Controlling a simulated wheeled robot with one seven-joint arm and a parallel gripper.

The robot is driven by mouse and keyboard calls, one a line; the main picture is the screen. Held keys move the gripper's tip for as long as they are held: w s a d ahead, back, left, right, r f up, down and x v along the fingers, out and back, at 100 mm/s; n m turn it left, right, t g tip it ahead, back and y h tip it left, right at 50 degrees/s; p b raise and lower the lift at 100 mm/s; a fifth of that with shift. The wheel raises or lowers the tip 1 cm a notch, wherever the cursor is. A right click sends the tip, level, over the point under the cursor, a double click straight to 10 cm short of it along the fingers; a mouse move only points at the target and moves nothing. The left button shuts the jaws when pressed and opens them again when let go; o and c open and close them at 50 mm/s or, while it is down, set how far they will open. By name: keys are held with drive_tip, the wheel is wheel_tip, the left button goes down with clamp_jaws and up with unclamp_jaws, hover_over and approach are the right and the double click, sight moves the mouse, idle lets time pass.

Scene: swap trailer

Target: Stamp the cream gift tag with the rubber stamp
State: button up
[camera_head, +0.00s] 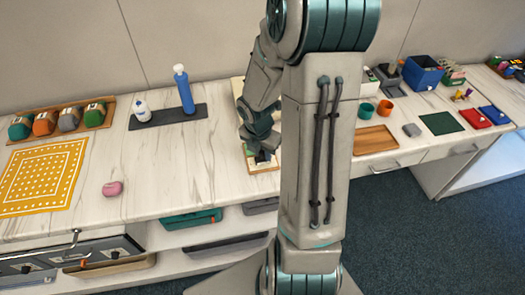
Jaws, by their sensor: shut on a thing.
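My gripper (262,156) is at the end of my arm, pointing down just above a pale, wood-edged board (267,167) near the front edge of the counter. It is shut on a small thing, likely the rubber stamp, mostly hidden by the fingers. I cannot tell whether that thing touches the surface below. The cream gift tag cannot be told apart from the pale surface under my gripper. My arm hides part of the counter to the right.
Left of my gripper, a blue bottle (184,90) and a white bottle (142,112) stand on a dark mat (167,116). A pink object (112,188) lies near a yellow patterned mat (42,178). A wooden tray (376,140) lies on the right. Counter between is clear.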

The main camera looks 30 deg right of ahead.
drive_tip(key=shift+s+f, duration=0.1)
drive_tip(key=shift+f, duration=0.5)
idle(1.6)
drive_tip(key=shift+r, duration=0.1)
wheel_tip(320, 180, up, 7)
drive_tip(key=p, duration=0.7)
idle(1.1)
